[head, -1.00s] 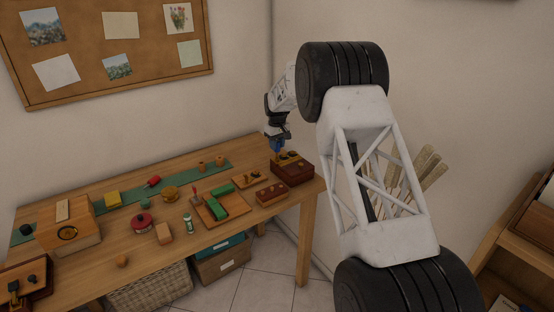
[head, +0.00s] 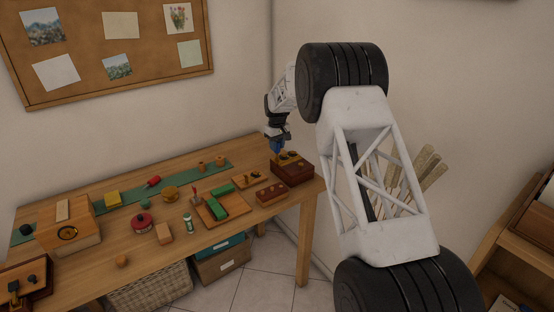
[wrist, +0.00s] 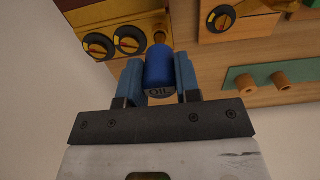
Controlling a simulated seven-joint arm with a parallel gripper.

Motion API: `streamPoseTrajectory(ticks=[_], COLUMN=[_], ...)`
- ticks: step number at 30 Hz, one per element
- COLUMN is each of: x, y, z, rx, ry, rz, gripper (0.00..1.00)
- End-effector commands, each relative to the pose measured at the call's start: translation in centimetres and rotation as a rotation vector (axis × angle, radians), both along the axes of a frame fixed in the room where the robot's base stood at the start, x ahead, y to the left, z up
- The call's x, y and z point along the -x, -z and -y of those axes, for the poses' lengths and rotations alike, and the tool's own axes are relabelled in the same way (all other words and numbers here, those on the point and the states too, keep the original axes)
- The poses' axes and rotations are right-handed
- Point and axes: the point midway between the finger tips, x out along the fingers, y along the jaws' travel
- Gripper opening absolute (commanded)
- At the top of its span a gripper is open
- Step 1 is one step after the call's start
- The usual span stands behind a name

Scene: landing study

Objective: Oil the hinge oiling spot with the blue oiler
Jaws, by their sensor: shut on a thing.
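My gripper (wrist: 160,82) is shut on the blue oiler (wrist: 159,66), with a finger on each side; its dark end reads "OIL". In the head view my gripper (head: 277,139) holds it over the red-brown box (head: 293,173) at the table's back right corner. In the wrist view the box (wrist: 108,13) has a yellow strip with two dark-ringed round spots, a left one (wrist: 97,45) and a right one (wrist: 130,40). The oiler's far end lies close to the right one. I cannot tell whether it touches, nor which spot is the hinge oiling spot.
A small board with a dark-ringed dial (wrist: 220,18) lies beside the box. A green strip (wrist: 247,83) with wooden pegs is to the right in the wrist view. A red-brown block (head: 272,192) and a tray with green pieces (head: 205,215) stand nearby. The wall is close behind.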

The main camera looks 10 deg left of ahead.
Motion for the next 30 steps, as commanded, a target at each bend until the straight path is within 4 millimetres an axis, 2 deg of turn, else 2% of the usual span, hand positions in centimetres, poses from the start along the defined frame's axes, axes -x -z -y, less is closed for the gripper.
streamPoseTrajectory(ticks=[14, 30], x=[0.0, 0.0], y=[-0.2, -1.6], z=[0.0, 0.0], rx=[0.000, 0.000], ry=[0.000, 0.000], rz=[0.000, 0.000], gripper=[0.08, 0.08])
